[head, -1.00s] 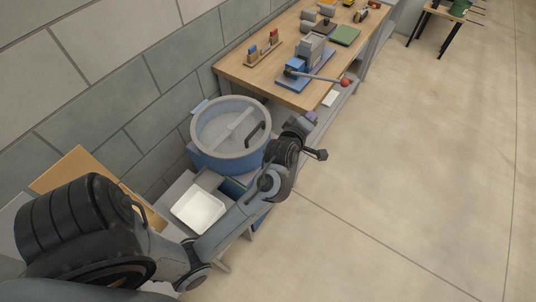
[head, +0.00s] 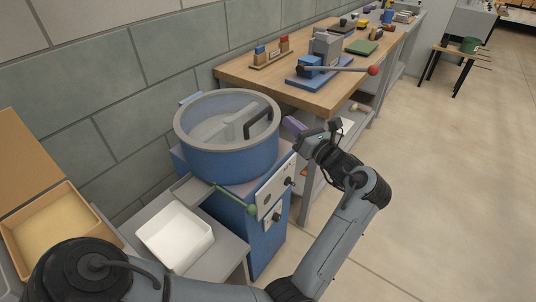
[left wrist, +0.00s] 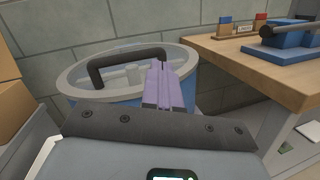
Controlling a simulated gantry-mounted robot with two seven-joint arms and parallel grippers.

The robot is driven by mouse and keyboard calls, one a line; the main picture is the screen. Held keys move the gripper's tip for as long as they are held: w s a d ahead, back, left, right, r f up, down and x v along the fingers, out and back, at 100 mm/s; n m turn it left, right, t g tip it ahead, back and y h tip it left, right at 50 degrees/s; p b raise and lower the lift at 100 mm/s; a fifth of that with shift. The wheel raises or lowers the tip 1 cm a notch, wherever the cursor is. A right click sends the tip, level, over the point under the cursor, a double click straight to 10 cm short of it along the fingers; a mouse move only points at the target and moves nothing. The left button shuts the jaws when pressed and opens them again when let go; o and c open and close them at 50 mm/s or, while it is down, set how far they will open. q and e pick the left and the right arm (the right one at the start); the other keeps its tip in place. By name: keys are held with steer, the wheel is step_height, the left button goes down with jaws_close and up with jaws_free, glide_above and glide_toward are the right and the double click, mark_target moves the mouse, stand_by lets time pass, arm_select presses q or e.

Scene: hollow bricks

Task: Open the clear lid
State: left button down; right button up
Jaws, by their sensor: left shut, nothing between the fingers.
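The clear lid (head: 212,112) lies closed on a round blue drum (head: 232,160), and its black handle (head: 261,120) stands up on the right side. In the left wrist view the lid (left wrist: 88,72) and its handle (left wrist: 125,58) are just beyond the fingers. My left gripper (head: 291,125) is to the right of the drum, pointing toward it at about rim height. Its purple fingers are shut and empty in the left wrist view (left wrist: 162,68), where they overlap the handle's right end; I cannot tell whether they touch it. My right gripper is not in view.
The drum sits on a blue cabinet with a control panel (head: 277,190) and a green-knobbed lever (head: 251,209). A white tray (head: 175,237) stands in front. A wooden workbench (head: 255,77) with a red-knobbed press is behind right.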

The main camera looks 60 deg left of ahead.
mark_target(267, 133)
arm_select(q)
steer(key=s+d+f+n+g+b, duration=0.1)
steer(key=d+f+n+g+b, duration=0.35)
steer(key=b, duration=0.25)
steer(key=shift+n+g+h, duration=0.35)
steer(key=shift+n+h, duration=0.15)
steer(key=shift+n, duration=0.45)
steer(key=shift+s+d+r+p+x, duration=0.15)
steer(key=shift+p+x, duration=0.2)
steer(key=shift+x, duration=1.25)
steer(key=shift+s+r+p+x, duration=0.1)
steer(key=shift+r+p+x, duration=0.2)
steer(key=shift+x, duration=1.35)
steer(key=shift+s+d+r+p+x, duration=0.1)
steer(key=shift+p+x, duration=0.3)
steer(key=shift+x, duration=1.2)
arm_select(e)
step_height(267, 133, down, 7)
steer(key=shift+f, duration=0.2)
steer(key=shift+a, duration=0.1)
arm_select(q)
steer(key=shift+r, duration=0.1)
